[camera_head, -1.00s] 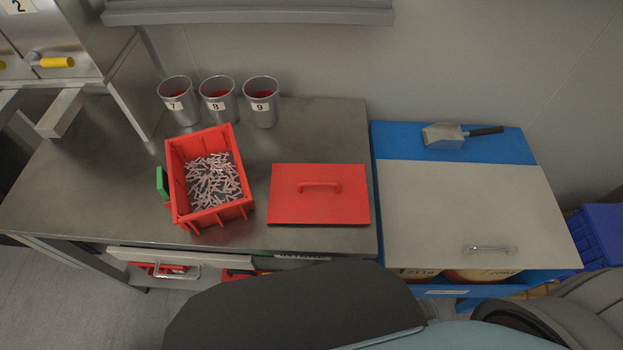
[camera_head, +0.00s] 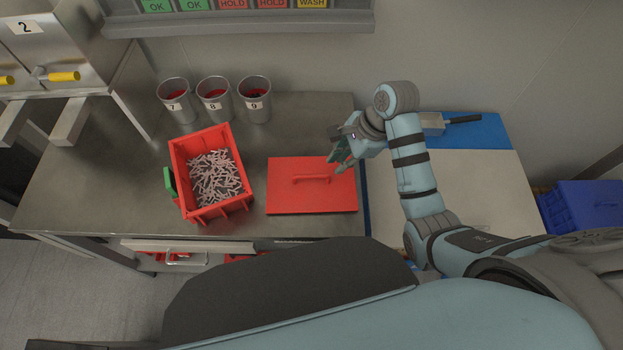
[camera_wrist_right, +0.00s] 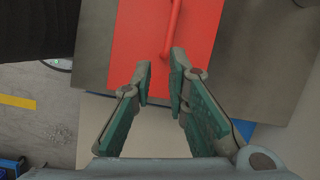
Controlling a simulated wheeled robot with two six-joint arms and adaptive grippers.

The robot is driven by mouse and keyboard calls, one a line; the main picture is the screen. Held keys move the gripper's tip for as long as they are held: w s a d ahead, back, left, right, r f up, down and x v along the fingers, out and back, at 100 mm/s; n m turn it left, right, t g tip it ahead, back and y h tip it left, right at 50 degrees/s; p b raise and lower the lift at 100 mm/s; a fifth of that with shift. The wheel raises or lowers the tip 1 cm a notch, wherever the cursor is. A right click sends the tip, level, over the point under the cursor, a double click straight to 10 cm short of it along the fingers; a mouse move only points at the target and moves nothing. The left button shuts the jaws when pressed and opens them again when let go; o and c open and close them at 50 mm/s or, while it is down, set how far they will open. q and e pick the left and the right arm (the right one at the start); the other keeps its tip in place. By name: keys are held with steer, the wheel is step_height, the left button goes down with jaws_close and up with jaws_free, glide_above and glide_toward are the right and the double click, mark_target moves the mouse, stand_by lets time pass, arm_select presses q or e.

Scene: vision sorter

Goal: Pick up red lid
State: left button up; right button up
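The red lid (camera_head: 283,199) lies flat on the metal table, right of the red bin. Its raised bar handle (camera_head: 312,179) is on top. My right gripper (camera_head: 338,163) is above the lid's upper right part, apart from the handle. In the right wrist view the gripper (camera_wrist_right: 160,84) is open and empty, with its fingers spread; the lid (camera_wrist_right: 140,40) and its handle (camera_wrist_right: 172,25) show beyond the fingertips. My left gripper is not in view.
A red bin (camera_head: 183,156) of pale pieces stands left of the lid. Three metal cups (camera_head: 214,105) stand behind it. A scoop (camera_head: 433,123) lies on the blue-edged cart at right. A blue crate (camera_head: 585,208) is at far right. Bare table (camera_head: 90,180) shows at left.

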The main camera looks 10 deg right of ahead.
mark_target(311, 176)
steer(key=w+a+f+b, duration=0.1)
steer(key=a+f, duration=0.1)
steer(key=f, duration=0.1)
steer(key=w+a+f+m+b, duration=0.1)
steer(key=a+f, duration=0.1)
steer(key=f, duration=0.1)
steer(key=w+a+f+m+b, duration=0.1)
steer(key=a+f, duration=0.1)
steer(key=f, duration=0.1)
steer(key=shift+a+f+y, duration=0.2)
steer(key=shift+f+y, duration=0.1)
steer(key=shift+f, duration=0.1)
jaws_close()
steer(key=shift+r, duration=0.15)
